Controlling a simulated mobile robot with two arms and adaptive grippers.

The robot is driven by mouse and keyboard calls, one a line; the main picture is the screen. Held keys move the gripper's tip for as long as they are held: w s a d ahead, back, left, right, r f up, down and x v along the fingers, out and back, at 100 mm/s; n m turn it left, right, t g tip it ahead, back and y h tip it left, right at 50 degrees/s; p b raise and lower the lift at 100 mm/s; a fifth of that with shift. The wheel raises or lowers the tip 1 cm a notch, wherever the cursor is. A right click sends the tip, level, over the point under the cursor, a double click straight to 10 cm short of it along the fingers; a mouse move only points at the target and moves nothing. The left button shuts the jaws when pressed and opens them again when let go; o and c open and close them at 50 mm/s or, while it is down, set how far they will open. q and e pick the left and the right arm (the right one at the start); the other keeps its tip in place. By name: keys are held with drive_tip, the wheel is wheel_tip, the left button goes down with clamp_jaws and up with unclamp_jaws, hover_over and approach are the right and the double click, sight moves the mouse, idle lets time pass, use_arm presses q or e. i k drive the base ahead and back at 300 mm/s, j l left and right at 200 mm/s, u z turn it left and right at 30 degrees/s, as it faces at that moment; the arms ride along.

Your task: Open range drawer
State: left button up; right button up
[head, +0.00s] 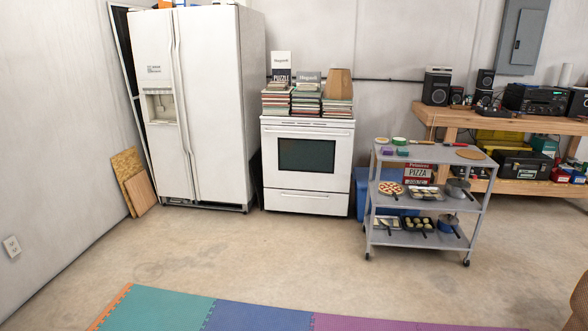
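The white range (307,165) stands against the back wall, to the right of the fridge. Its oven door has a dark window and a handle bar along the top. The range drawer (305,202) is the low front panel under the oven door. It looks shut, with a thin dark handle line near its top edge. Neither of my grippers shows in the head view.
A white fridge (195,105) stands left of the range. A grey wheeled cart (424,204) with food and pans stands to its right, before a wooden workbench (535,123). Concrete floor (280,252) is clear before the range; coloured mats (255,316) lie nearer.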

sight(284, 200)
drive_tip(key=i, duration=2.3)
